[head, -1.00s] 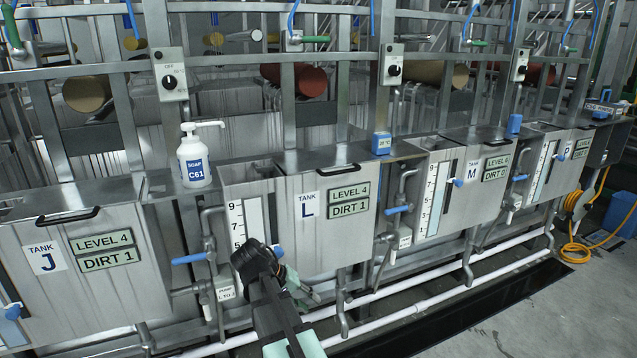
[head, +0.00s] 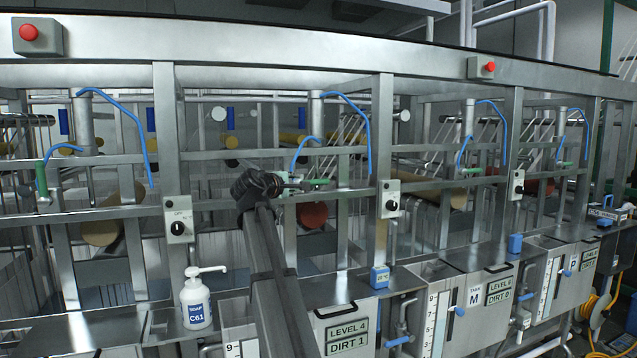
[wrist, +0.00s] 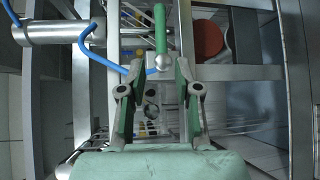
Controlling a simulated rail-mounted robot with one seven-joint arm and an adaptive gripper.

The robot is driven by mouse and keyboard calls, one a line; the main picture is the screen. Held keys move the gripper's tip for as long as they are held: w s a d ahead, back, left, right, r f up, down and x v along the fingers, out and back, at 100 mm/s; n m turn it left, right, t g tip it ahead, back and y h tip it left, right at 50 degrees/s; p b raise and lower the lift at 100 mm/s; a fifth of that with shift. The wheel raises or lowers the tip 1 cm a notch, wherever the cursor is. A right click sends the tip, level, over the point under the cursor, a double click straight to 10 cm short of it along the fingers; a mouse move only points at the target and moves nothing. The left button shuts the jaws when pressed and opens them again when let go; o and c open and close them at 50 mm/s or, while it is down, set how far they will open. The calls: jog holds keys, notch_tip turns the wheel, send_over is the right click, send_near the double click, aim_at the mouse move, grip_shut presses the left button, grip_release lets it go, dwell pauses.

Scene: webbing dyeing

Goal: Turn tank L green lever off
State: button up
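The green lever (head: 319,183) sits on the rail above the tank whose lower front (head: 349,335) reads LEVEL 4, DIRT 1. That tank's L label is out of sight in the head view now. In the wrist view the lever (wrist: 160,30) points up the picture, with its metal pivot end (wrist: 163,62) between and slightly beyond my fingertips. My gripper (wrist: 156,72) is open, with one finger on each side of the lever's line and gaps visible. In the head view my gripper (head: 285,186) is just left of the lever; contact cannot be made out.
Blue hoses (head: 366,125) arch over the rail beside the lever. A switch box (head: 390,199) is on the post to the right. A soap bottle (head: 196,300) stands below left. Other green levers (head: 472,171) line the same rail. A red roller (head: 312,213) lies behind.

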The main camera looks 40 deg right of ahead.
aim_at(316, 182)
jog(key=p+x, duration=0.3)
jog(key=x, duration=1.2)
jog(key=shift+w+d+r+p, duration=0.1)
jog(key=shift+w+d+p, duration=0.15)
jog(key=shift+p, duration=0.1)
jog(key=shift+x, duration=0.9)
jog(key=shift+s, duration=0.1)
grip_shut()
